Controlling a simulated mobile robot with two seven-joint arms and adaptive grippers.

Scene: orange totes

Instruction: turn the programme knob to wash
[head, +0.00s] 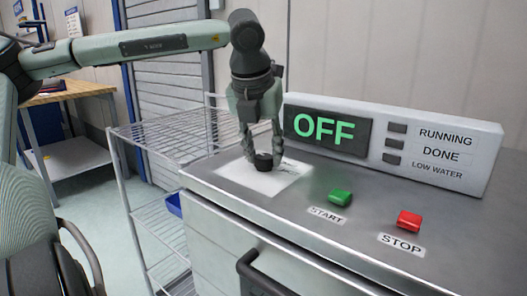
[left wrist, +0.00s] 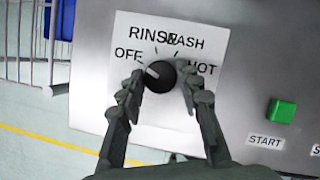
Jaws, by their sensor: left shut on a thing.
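The black programme knob (head: 264,162) stands on a white dial plate (head: 285,181) on the machine's steel top. In the left wrist view the knob (left wrist: 161,75) has a pale pointer mark at its left, towards the OFF label. Labels OFF, RINSE, WASH and HOT run around it on the plate (left wrist: 125,30); RINSE and WASH partly overlap. My left gripper (head: 262,155) reaches down from above and is shut on the knob, with one finger on either side in the left wrist view (left wrist: 163,92). The display (head: 327,128) reads OFF in green. My right gripper is not in view.
A green START button (head: 340,197) and a red STOP button (head: 409,221) sit right of the dial. The panel (head: 440,150) with dark indicator lamps stands behind. A wire rack (head: 160,136) is left of the machine; a dark handle (head: 262,278) is on its front.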

